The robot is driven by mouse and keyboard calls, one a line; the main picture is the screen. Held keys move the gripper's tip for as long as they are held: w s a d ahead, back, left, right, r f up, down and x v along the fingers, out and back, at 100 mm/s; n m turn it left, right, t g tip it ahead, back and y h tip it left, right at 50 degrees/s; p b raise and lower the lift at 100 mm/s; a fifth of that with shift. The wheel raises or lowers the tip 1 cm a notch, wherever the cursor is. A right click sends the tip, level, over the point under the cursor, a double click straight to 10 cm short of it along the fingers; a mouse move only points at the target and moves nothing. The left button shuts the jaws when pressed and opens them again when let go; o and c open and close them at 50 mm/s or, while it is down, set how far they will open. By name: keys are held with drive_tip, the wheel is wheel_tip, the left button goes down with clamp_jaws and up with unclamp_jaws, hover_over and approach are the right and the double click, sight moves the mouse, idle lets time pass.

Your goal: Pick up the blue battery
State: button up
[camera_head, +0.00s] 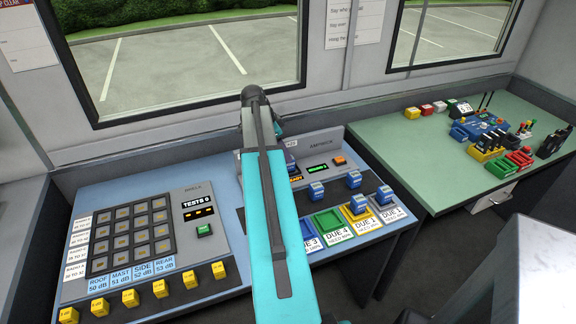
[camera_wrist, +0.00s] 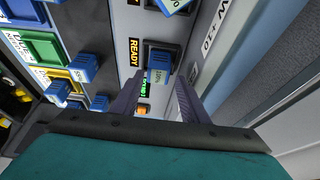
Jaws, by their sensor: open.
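Several blue batteries show, and I cannot tell which one the task means. In the wrist view one blue battery (camera_wrist: 160,61) sits in a dark slot beside a lit READY sign. My gripper (camera_wrist: 157,84) is open, its dark fingers apart on either side of the space just below that battery. I see nothing held, and contact is unclear. In the head view my teal arm hides the gripper and much of that device. Other blue batteries stand on the right console, one near the arm (camera_head: 317,190), one further right (camera_head: 354,179), one at the right end (camera_head: 384,195) and one at the yellow bay (camera_head: 358,204).
The grey AMPDECK device (camera_head: 322,153) stands behind the bays, with a green display and orange button. The green bay (camera_head: 328,221) looks empty. A keypad panel (camera_head: 130,236) lies left. A green table (camera_head: 410,165) at right carries coloured blocks and tools.

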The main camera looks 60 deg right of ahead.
drive_tip(key=shift+f, duration=0.15)
drive_tip(key=shift+p+x, duration=0.85)
drive_tip(key=shift+x, duration=1.6)
drive_tip(key=shift+s, duration=0.1)
drive_tip(key=c, duration=0.9)
